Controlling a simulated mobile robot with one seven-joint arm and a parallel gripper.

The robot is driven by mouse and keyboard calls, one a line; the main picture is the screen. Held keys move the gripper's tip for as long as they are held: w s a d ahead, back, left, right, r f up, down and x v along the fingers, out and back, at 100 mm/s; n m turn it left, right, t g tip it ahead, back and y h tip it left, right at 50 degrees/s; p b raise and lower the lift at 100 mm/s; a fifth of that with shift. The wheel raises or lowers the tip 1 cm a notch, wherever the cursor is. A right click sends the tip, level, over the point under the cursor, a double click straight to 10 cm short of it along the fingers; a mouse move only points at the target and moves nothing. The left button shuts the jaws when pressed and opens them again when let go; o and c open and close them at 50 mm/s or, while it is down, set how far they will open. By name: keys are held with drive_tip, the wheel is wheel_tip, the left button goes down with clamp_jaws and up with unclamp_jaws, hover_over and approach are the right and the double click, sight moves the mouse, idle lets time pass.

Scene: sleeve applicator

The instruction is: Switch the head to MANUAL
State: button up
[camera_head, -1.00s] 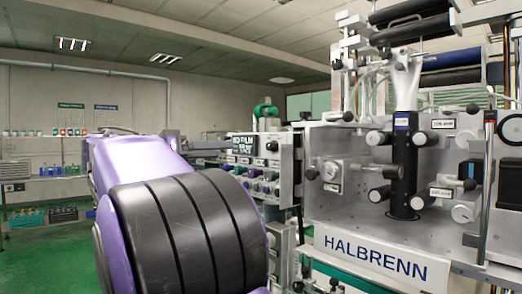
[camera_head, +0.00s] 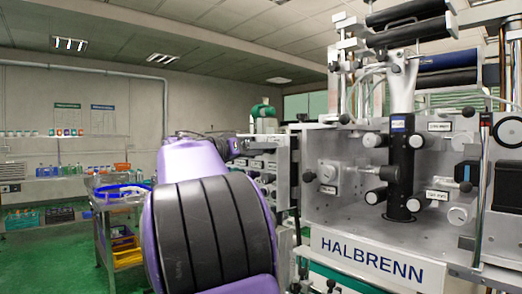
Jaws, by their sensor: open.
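The grey control panel (camera_head: 267,165) with its knobs stands on the left side of the machine, left of the HALBRENN plate. My purple and black arm covers its left and lower parts. The head's mode switch cannot be picked out. My gripper (camera_head: 243,146) shows only in small part, beyond the top of my arm, at the panel's upper left. Its fingers are too small and too hidden to make out, and whether they touch the panel cannot be told. Nothing is seen held.
The machine's metal front (camera_head: 345,215) with rollers and a black column (camera_head: 401,175) fills the right side. A grey cart (camera_head: 103,215) with a blue ring and a yellow bin stands at left. Green floor is open at far left.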

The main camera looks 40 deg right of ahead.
clamp_jaws()
idle(0.5)
drive_tip(key=n, duration=0.4)
drive_tip(key=shift+r+n, duration=0.1)
drive_tip(key=shift+n, duration=0.2)
drive_tip(key=shift+n+p, duration=0.8)
drive_tip(key=shift+n, duration=1.2)
unclamp_jaws()
